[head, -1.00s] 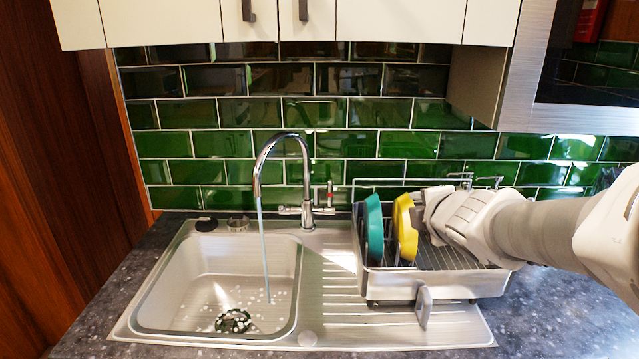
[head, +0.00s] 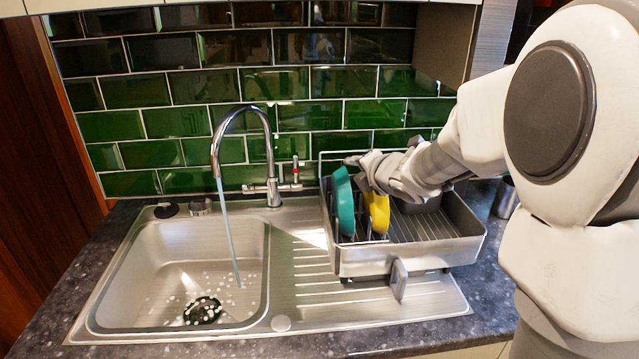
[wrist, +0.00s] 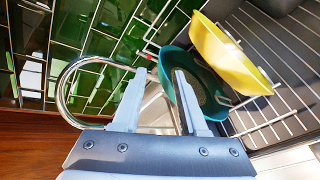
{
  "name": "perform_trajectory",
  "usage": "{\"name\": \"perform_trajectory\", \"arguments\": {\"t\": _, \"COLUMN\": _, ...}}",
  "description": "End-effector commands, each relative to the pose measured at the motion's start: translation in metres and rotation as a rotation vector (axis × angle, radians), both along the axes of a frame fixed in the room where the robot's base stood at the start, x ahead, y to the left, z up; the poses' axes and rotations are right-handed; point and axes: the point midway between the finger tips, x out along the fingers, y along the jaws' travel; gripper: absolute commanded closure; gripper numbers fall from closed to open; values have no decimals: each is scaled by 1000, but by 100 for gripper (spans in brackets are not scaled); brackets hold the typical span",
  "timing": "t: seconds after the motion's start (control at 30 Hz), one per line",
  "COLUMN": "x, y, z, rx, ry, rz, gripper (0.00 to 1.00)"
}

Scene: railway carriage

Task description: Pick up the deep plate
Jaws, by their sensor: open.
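A teal plate (head: 344,203) and a yellow plate (head: 378,212) stand on edge, side by side, in the dish rack. I cannot tell which one is the deep plate. My gripper (head: 352,161) is at the tops of the plates, its fingertips close to the teal plate's upper rim, and it partly hides the yellow plate's top. In the wrist view my gripper (wrist: 160,74) is open with nothing held. Its right finger overlaps the teal plate (wrist: 212,88) in the picture; whether they touch is unclear. The yellow plate (wrist: 230,58) lies farther right.
The grey dish rack (head: 430,252) stands on the drainboard with free room at its right. The tall tap (head: 270,150) rises left of the rack, water running into the sink (head: 150,290). Green tiled wall (head: 170,120) is close behind. A cup (head: 505,198) stands right of the rack.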

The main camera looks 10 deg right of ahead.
Motion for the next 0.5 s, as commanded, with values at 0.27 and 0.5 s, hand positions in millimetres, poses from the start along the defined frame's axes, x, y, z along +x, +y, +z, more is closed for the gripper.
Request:
{"name": "perform_trajectory", "arguments": {"t": 0.27, "x": 22, "y": 5, "z": -11, "rx": 1, "ry": 0, "rz": 0, "gripper": 58}}
{"name": "perform_trajectory", "arguments": {"t": 0.5, "x": 43, "y": 9, "z": -26, "rx": 2, "ry": 3, "rz": 0, "gripper": 58}}
